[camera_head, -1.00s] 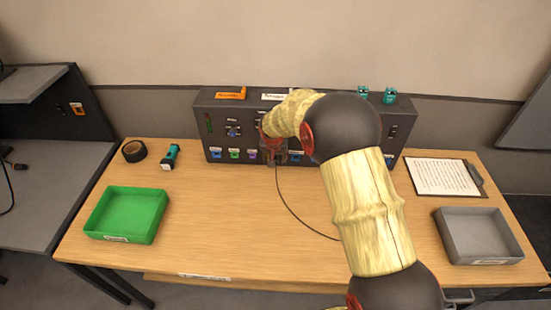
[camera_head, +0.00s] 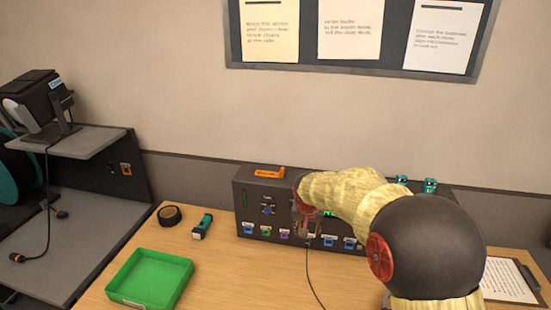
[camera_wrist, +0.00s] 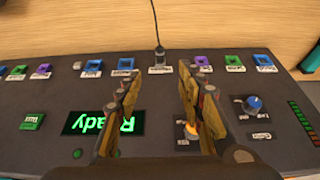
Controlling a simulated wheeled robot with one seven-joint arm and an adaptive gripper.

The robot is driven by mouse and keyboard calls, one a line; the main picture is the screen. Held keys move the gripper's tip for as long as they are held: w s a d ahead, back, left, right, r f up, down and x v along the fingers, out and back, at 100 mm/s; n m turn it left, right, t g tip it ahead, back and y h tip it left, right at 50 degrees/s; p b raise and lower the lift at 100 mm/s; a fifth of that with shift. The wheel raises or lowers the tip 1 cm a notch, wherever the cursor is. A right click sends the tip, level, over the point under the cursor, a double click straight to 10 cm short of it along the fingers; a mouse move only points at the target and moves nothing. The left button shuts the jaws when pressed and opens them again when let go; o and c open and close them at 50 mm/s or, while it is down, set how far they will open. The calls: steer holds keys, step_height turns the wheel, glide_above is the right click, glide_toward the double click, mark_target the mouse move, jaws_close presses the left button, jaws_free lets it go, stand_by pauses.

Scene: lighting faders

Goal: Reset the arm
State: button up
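The dark control panel (camera_head: 248,215) stands at the back of the table, with colored switches along its lower front. My gripper (camera_wrist: 160,72) is in front of the panel, its two fingers spread apart with nothing between their tips. In the head view my gripper (camera_head: 306,222) is small and partly blends with the panel, near its middle. In the wrist view the panel face (camera_wrist: 55,95) appears upside down, with a green lit "Ready" display (camera_wrist: 100,123). A blue knob (camera_wrist: 254,104) and an orange lit knob (camera_wrist: 192,130) also show, the latter partly behind a finger.
A black cable (camera_wrist: 155,22) runs from a plug at the panel's lower edge over the table. A green tray (camera_head: 150,280), a tape roll (camera_head: 170,214) and a teal-and-black tool (camera_head: 203,226) lie left. A clipboard (camera_head: 508,281) lies right, partly behind my arm.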

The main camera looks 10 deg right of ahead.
steer(key=s+f+n+g, duration=0.2)
steer(key=s+n, duration=0.1)
steer(key=s, duration=0.8)
steer(key=s+r+t, duration=0.1)
steer(key=s+r, duration=0.4)
steer(key=s, duration=0.4)
steer(key=s+r+t+y, duration=0.1)
steer(key=s+r, duration=0.5)
steer(key=s, duration=0.3)
steer(key=s+r+t, duration=0.1)
steer(key=s+r, duration=0.4)
steer(key=s, duration=0.4)
steer(key=shift+s+d+r+n, duration=0.3)
steer(key=shift+s+d, duration=0.05)
steer(key=shift+d, duration=0.05)
